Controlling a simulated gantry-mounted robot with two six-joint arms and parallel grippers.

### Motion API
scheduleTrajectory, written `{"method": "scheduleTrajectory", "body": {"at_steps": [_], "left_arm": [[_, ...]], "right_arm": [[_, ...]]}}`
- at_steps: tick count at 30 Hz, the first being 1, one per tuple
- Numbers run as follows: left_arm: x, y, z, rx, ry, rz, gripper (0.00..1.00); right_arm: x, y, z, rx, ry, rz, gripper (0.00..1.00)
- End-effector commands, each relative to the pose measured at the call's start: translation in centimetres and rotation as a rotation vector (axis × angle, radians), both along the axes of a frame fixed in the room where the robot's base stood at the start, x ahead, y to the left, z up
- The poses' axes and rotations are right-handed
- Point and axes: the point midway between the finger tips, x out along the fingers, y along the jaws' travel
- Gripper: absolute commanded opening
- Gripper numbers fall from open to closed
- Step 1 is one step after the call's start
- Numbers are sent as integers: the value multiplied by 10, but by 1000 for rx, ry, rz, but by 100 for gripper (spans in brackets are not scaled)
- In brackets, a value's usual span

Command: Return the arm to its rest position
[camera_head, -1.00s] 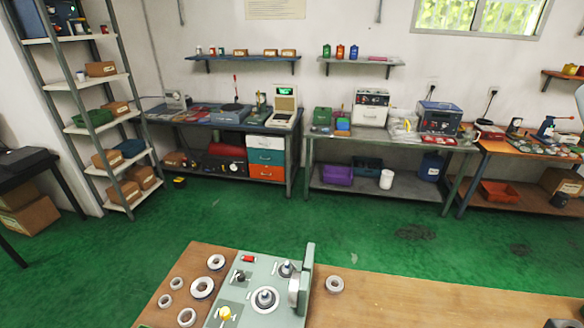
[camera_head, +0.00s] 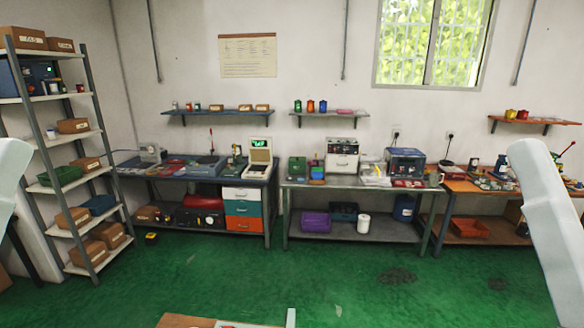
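My two arms show as pale grey links at the left and right edges of the head view. Neither gripper is in view. Only the far edge of the wooden work table (camera_head: 180,321) shows at the bottom. The top of the pale green upright of the fixture (camera_head: 291,318) stands at that edge. The bearing rings are out of view below the frame.
Green floor (camera_head: 250,280) lies open beyond the table. Workbenches (camera_head: 300,190) with tools and boxes stand along the far wall. A shelving rack (camera_head: 41,130) with boxes stands at the left.

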Motion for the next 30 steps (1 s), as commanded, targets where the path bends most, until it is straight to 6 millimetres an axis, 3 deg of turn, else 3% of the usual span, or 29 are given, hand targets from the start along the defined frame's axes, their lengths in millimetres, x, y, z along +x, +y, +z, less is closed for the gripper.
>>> {"method": "scheduleTrajectory", "body": {"at_steps": [1, 6, 9, 12, 16, 30], "left_arm": [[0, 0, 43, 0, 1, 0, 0], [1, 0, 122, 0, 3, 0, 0], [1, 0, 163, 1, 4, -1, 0], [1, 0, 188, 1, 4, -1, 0], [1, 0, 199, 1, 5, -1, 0], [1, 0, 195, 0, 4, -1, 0]], "right_arm": [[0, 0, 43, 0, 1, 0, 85], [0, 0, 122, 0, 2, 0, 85], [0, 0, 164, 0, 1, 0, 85], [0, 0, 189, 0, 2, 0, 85], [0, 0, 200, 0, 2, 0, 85], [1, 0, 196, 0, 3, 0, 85]]}}
